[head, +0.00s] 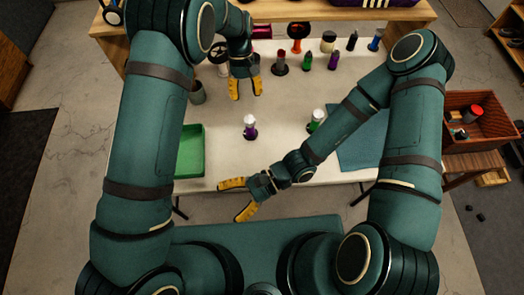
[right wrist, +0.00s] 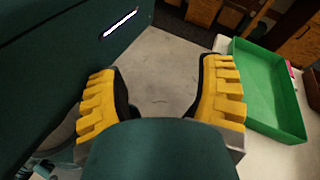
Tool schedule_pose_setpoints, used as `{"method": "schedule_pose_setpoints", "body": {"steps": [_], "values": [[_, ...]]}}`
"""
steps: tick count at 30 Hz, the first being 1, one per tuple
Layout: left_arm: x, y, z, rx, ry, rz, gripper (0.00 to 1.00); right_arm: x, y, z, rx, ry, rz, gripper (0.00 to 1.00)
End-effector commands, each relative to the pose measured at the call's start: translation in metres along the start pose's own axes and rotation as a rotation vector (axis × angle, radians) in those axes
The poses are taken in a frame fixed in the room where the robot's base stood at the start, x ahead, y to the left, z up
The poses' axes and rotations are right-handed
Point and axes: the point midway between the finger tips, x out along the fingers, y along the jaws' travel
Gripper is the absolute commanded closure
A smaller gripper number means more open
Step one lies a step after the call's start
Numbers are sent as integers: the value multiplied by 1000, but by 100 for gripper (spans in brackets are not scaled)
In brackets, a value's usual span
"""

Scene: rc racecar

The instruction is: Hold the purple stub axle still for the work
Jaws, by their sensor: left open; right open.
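A small purple piece with a white top and a dark foot (head: 250,122) stands upright in the middle of the white table (head: 225,160). Another purple piece (head: 334,60) stands farther back on the right. I cannot tell which is the stub axle. My left gripper (head: 245,92) is open and empty over the table, behind the white-topped purple piece and not touching it. My right gripper (head: 236,200) is open and empty at the table's front edge. In the right wrist view its yellow fingers (right wrist: 160,98) are wide apart with only grey floor between them.
A green tray (head: 203,152) lies at the table's left; it also shows in the right wrist view (right wrist: 235,50). A white-topped green piece (head: 316,119) stands by my right forearm. A blue-green mat (head: 360,150) lies at right. Several coloured pieces line the back. A reddish-brown crate (head: 490,135) stands right.

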Motion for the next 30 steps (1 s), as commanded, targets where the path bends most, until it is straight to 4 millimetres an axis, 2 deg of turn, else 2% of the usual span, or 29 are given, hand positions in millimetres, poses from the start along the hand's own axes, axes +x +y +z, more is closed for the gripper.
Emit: {"method": "schedule_pose_setpoints", "body": {"steps": [3, 8, 12, 16, 20, 24, 30], "values": [[0, 0, 0, 0, 0, 0, 54, 5, -27, 14, 115, -108, -194, 32], [0, 0, 0, 0, 0, 0, 54, -3, -68, 15, 254, -189, -485, 32], [0, 0, 0, 0, 0, 0, 54, -22, -100, -2, 370, -195, -754, 32], [0, 0, 0, 0, 0, 0, 54, -46, -118, -29, 474, -141, -1002, 32], [0, 0, 0, 0, 0, 0, 54, -72, -122, -63, 576, -28, -1231, 32], [0, 0, 0, 0, 0, 0, 54, -97, -111, -97, 673, 132, -1418, 32], [0, 0, 0, 0, 0, 0, 54, -117, -90, -126, 758, 321, -1554, 32]]}}
